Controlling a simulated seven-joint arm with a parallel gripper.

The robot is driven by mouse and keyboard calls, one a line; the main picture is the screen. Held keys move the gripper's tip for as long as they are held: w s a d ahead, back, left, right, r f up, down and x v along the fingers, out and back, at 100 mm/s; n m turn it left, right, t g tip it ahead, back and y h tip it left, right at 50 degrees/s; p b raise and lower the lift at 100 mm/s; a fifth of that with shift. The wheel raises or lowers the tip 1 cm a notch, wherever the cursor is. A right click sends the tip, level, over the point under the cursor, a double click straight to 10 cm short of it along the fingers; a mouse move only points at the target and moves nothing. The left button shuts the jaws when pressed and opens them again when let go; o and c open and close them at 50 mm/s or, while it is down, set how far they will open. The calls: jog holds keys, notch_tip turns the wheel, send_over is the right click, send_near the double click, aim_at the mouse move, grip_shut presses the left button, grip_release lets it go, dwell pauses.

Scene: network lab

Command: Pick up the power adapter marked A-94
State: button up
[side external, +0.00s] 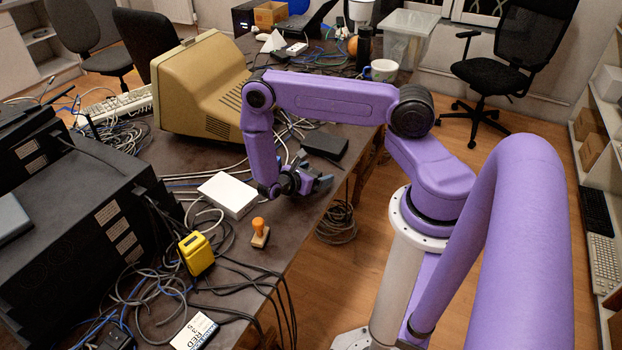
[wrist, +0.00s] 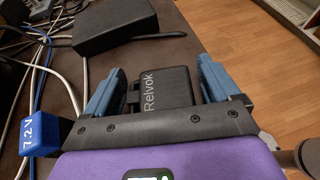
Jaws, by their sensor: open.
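No A-94 mark is legible in either view. In the wrist view, a dark block lettered "Relvok" (wrist: 165,88), with a small projection on its left side, lies between the blue fingers of my gripper (wrist: 160,68). It looks like a power adapter. The fingers are open, one on each side of it, with a gap visible on the right; contact on the left cannot be told. In the side view, my gripper (side external: 308,184) is low over the table's right edge, and the lettered block cannot be made out there.
A flat black box (side external: 324,144) lies just beyond my gripper; a white box (side external: 228,193) is to its left. A stamp (side external: 260,233) and a yellow device (side external: 196,254) stand nearer the camera. A blue "7.2V" block (wrist: 40,133) and cables are left in the wrist view.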

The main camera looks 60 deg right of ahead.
jog(key=c, duration=1.1)
jog(key=shift+c, duration=0.3)
jog(key=shift+r, duration=0.15)
